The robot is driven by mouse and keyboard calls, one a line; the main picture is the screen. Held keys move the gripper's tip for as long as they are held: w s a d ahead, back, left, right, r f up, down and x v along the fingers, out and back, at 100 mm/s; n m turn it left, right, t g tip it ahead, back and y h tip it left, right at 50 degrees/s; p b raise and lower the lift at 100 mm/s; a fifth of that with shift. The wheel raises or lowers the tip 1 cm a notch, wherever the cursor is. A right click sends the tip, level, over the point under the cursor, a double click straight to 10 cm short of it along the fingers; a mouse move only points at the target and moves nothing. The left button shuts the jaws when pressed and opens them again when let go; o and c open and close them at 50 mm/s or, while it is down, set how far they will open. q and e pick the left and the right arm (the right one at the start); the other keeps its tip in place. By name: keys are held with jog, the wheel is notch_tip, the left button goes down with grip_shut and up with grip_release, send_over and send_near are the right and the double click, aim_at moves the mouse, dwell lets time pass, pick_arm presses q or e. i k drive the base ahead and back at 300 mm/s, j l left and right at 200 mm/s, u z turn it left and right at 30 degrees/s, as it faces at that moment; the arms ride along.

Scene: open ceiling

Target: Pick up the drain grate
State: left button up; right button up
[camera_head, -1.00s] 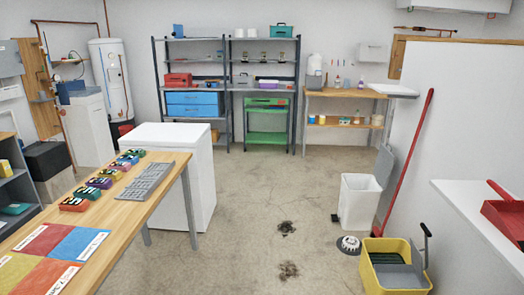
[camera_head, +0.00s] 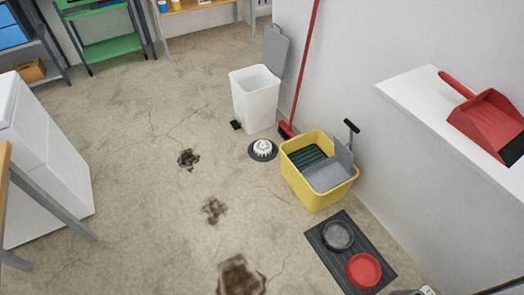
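A round white domed piece with slots (camera_head: 263,147), which looks like the drain grate, sits on a dark round base (camera_head: 256,157) on the floor. It lies in front of the white bin and to the left of the yellow bucket. It looks upright and nothing covers it.
A white bin (camera_head: 252,101) with its grey lid up stands behind it. A red broom (camera_head: 303,60) leans on the wall. A yellow mop bucket (camera_head: 312,193) and a dark mat (camera_head: 324,245) with two bowls lie right. Dirty patches (camera_head: 213,209) mark the open floor.

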aim_at(262, 148)
jog(key=i+j+z, duration=0.15)
jog(key=z, duration=0.25)
jog(key=i+j+z, duration=0.2)
jog(key=z, duration=0.25)
jog(key=i+j+z, duration=0.1)
jog(key=j, duration=0.25)
jog(key=i+j+z, duration=0.15)
jog(key=i+j, duration=0.15)
jog(key=i+j+z, duration=0.1)
jog(key=j, duration=0.35)
jog(key=i+j+z, duration=0.1)
jog(key=j, duration=0.3)
jog(key=i+j+z, duration=0.15)
jog(key=j, duration=0.25)
jog(key=i, duration=0.1)
